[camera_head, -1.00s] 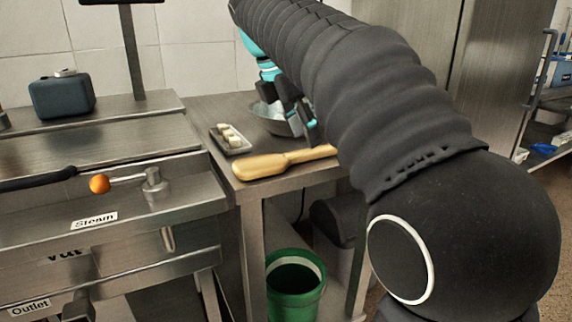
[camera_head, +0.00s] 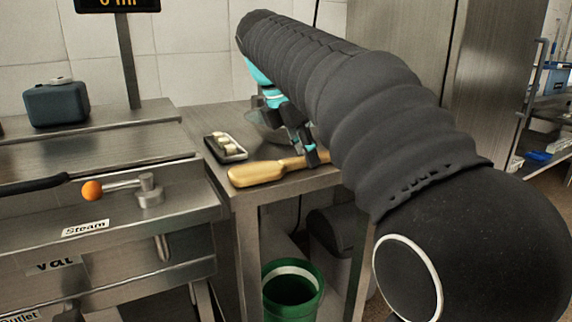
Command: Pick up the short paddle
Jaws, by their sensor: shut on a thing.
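The short paddle (camera_head: 262,173) is a yellowish wooden paddle lying near the front edge of the steel side table, its broad end to the left and its handle to the right. My gripper (camera_head: 312,158) is at the handle, its dark and teal fingers shut on it. My arm hides the far right end of the handle. The paddle appears to be still flat on the table or very close to it.
A metal bowl (camera_head: 262,128) stands behind my gripper. A steel machine with an orange-knobbed lever (camera_head: 92,190) is at left. A green bin (camera_head: 291,290) stands below the table.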

